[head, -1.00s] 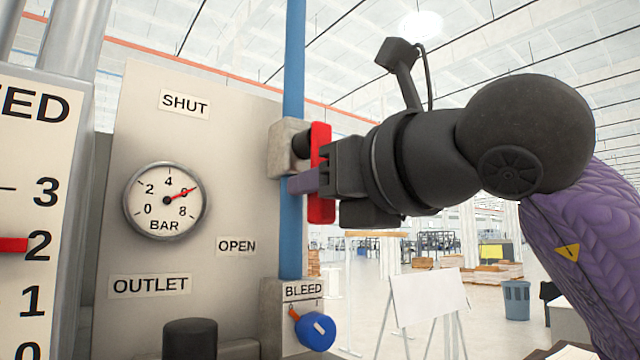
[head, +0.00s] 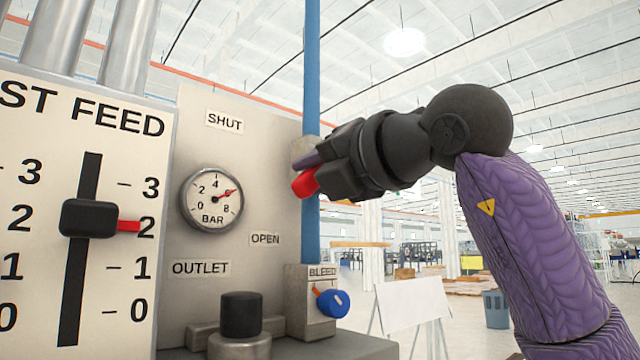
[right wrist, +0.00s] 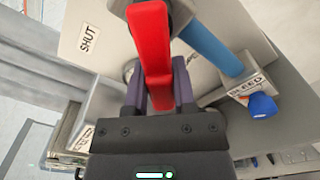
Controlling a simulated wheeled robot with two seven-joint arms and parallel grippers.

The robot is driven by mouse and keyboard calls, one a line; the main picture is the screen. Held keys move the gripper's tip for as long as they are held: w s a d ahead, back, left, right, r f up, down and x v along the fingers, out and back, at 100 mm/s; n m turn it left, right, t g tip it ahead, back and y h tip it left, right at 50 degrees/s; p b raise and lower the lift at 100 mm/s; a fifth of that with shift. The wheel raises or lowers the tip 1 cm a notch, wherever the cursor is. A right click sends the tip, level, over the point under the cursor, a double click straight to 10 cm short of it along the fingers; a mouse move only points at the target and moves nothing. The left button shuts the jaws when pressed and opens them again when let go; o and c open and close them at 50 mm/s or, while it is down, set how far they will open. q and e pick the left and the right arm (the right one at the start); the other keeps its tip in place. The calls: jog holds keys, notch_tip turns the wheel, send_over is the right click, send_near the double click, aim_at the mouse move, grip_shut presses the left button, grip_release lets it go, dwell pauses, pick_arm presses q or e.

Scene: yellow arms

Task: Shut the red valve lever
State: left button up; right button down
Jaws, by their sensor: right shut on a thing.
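The red valve lever (head: 306,183) shows only its end in the head view, poking out toward the lower left in front of the blue pipe (head: 312,80). The right wrist view shows more of the lever (right wrist: 151,45), running between the two purple fingers. My right gripper (head: 309,170) is shut on the lever and hides its pivot and much of the valve body (head: 305,148). The SHUT label (head: 225,121) is above the gauge and the OPEN label (head: 265,239) is lower, near the pipe. My left gripper is not in view.
A pressure gauge (head: 212,198) reads near 6 bar. The blue bleed knob (head: 333,303) sits below the valve. A black knob (head: 240,315) stands in front of the panel, and a feed slider (head: 89,218) is at the left. Open room lies to the right.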

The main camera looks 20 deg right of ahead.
aim_at(309, 144)
jog(key=m, duration=0.1)
jog(key=r+m, duration=0.1)
jog(key=m, duration=0.1)
jog(key=a+m, duration=0.1)
jog(key=shift+s+r+b, duration=0.15)
jog(key=shift+r+b, duration=0.1)
jog(key=shift+b, duration=0.05)
jog(key=shift+r+m, duration=0.4)
jog(key=shift+m, duration=0.8)
jog(key=shift+r+m, duration=0.4)
jog(key=shift+m, duration=0.8)
jog(key=shift+c, duration=2.2)
grip_release()
jog(key=shift+s, duration=0.1)
jog(key=shift+s+d+b, duration=0.1)
jog(key=shift+s+b, duration=0.2)
jog(key=shift+b, duration=0.05)
jog(key=b+v, duration=0.3)
jog(key=v, duration=0.6)
